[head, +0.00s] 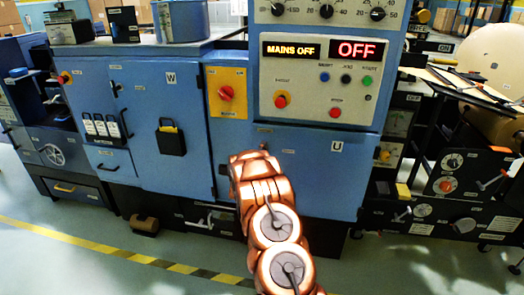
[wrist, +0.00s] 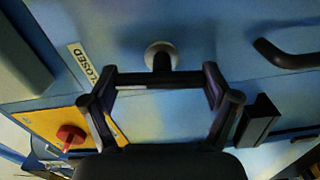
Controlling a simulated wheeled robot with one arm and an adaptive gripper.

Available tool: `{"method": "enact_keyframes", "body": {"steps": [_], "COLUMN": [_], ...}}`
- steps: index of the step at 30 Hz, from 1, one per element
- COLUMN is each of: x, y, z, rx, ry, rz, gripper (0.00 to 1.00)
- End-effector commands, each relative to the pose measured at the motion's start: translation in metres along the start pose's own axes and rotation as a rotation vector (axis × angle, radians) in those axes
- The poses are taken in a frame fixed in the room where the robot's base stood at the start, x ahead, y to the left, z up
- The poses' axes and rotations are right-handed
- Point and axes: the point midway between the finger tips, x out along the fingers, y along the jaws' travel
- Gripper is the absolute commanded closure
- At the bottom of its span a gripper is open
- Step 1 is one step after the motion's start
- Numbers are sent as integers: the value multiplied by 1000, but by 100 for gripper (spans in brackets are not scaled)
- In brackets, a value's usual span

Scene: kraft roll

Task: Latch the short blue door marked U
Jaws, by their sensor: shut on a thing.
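The short blue door (head: 310,170) with the white U label is low on the right of the blue cabinet in the head view. It looks flush with the cabinet front. In the wrist view, a latch (wrist: 160,54) with a round pale base and a dark stem sits on the blue face. My gripper (wrist: 160,79) has its dark fingers closed at the latch stem. A CLOSED label (wrist: 82,64) is to the left of the latch. In the head view my arm hides the gripper and most of the latch area.
A yellow plate with a red knob (head: 226,93) is up and left of the door; the knob also shows in the wrist view (wrist: 70,136). A dark bar handle (wrist: 287,55) is right of the latch. The control panel (head: 325,70) reads MAINS OFF and OFF. Black machinery (head: 455,185) stands at right.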

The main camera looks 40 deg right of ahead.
Motion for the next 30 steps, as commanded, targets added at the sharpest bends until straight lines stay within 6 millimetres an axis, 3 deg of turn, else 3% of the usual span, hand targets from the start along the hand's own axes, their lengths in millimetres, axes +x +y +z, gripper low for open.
{"method": "enact_keyframes", "body": {"steps": [9,26,27,30], "x": [0,0,0,0], "y": [1,0,0,0], "z": [-1,-1,-1,-1], "rx": [-130,-161,-161,-160], "ry": [1,1,2,1], "rz": [1,0,0,0], "gripper": [48,48,11,1]}}
